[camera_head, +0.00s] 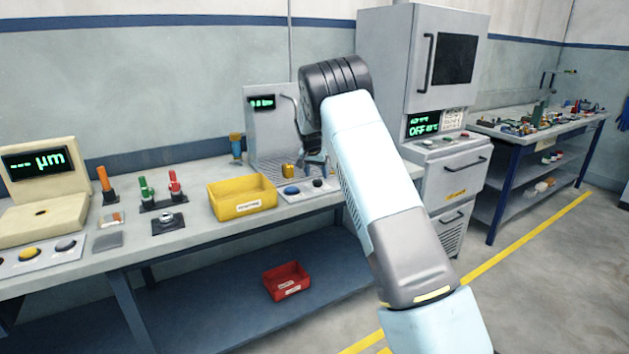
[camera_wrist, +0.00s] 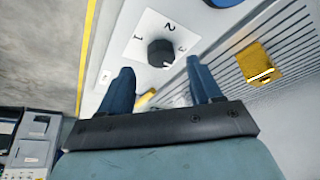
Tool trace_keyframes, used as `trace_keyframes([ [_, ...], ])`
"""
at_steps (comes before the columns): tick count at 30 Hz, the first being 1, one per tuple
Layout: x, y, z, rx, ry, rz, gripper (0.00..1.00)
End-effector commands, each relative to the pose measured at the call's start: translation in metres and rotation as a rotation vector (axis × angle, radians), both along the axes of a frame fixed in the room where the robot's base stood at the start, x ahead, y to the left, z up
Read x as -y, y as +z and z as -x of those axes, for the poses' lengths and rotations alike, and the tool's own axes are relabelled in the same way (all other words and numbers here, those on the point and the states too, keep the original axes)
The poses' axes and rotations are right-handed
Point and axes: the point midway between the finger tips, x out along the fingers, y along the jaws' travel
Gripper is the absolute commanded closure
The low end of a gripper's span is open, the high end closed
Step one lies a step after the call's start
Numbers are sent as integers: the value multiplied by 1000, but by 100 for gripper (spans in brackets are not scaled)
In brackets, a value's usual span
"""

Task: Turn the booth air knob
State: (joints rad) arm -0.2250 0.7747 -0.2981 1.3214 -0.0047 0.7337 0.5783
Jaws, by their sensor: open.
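The booth air knob (camera_wrist: 161,53) is black and round, on a white plate (camera_wrist: 138,47) marked with numbers; 2 and 3 are readable. A pale mark shows on its lower right edge in the wrist view. In the head view the knob (camera_head: 318,183) is small, on the panel at the front of the grey booth (camera_head: 262,130). My gripper (camera_wrist: 160,65) is open, with its two blue fingers on either side of the knob in the picture. Neither finger clearly touches it. In the head view the gripper is partly hidden by my arm.
A blue button (camera_head: 291,190) sits left of the knob. A yellow block (camera_head: 288,171) stands on the booth's slotted floor (camera_wrist: 225,65). A yellow bin (camera_head: 242,207) is to the left on the bench. A tall grey cabinet (camera_head: 390,50) stands to the right.

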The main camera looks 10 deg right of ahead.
Motion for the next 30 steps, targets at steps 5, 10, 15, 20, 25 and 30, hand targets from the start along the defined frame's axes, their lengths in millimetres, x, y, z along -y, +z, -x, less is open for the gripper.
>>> trace_keyframes([
  [5,5,-24,-8,-1,0,0,36],
  [10,8,-35,-13,0,0,0,36],
  [15,8,-38,-14,0,0,-1,36],
  [20,8,-38,-14,0,0,0,36],
  [25,9,-38,-14,0,0,0,49],
  [30,9,-38,-13,0,-1,0,66],
])
